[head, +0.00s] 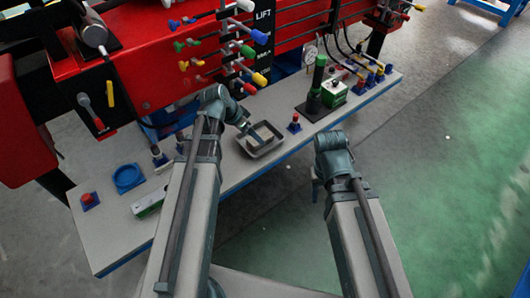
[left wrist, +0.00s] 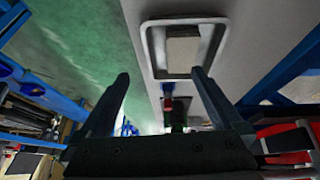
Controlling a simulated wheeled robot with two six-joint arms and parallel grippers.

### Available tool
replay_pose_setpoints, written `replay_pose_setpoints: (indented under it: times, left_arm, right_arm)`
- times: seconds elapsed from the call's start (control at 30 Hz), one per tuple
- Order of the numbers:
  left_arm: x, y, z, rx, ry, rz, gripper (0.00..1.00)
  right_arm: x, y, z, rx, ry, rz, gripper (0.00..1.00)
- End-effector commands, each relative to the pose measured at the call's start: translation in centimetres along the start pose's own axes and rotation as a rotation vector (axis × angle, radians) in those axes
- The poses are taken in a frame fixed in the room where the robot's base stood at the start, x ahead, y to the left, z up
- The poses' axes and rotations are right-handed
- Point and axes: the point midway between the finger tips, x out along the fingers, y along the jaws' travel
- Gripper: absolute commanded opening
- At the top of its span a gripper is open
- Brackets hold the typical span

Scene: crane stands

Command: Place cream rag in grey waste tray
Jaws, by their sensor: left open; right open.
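The grey waste tray (head: 263,153) sits on the bench top, and its rim also shows in the left wrist view (left wrist: 152,52). A flat cream rag (head: 266,134) lies inside the tray; it also shows in the left wrist view (left wrist: 182,52). My left gripper (head: 248,129) is at the tray's far left side, its fingers partly hidden in the head view. My right gripper (head: 317,188) is off the bench's front edge, open and empty.
The bench (head: 222,175) also holds a blue round dish (head: 128,178), a red button (head: 295,123), a green-and-black upright tool (head: 317,85) and a green box (head: 334,93). A red machine with coloured levers (head: 160,50) stands behind. Green floor (head: 440,160) is clear at right.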

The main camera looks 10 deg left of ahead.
Motion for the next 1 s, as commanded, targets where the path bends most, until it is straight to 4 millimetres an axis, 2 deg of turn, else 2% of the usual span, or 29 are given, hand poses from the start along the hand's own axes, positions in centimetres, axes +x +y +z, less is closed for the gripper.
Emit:
replay_pose_setpoints:
  times: [0.03,0.2,0.3,0.4,0.5,0.6,1.0]
  left_arm:
    - [0.7,3.1,0.1,-0.010,-0.051,0.020,1.00]
    - [2.0,12.1,1.7,-0.106,-0.274,0.014,1.00]
    - [2.0,16.0,3.1,-0.162,-0.384,-0.038,1.00]
    - [1.7,18.7,4.3,-0.210,-0.461,-0.101,1.00]
    - [1.3,20.4,5.1,-0.244,-0.508,-0.158,1.00]
    - [1.0,21.2,5.6,-0.267,-0.530,-0.195,1.00]
    - [0.7,21.4,5.6,-0.280,-0.539,-0.212,1.00]
  right_arm:
    - [0.0,0.0,0.0,0.000,0.000,0.000,0.50]
    - [0.0,0.0,0.0,0.000,0.000,0.000,0.50]
    - [0.0,0.0,0.0,0.000,0.000,0.000,0.50]
    - [0.0,0.0,0.0,0.000,0.000,0.000,0.50]
    - [0.0,0.0,0.0,0.000,0.000,0.000,0.50]
    - [0.0,0.0,0.0,0.000,0.000,0.000,0.50]
    - [-0.3,0.0,0.0,0.000,0.000,0.000,0.50]
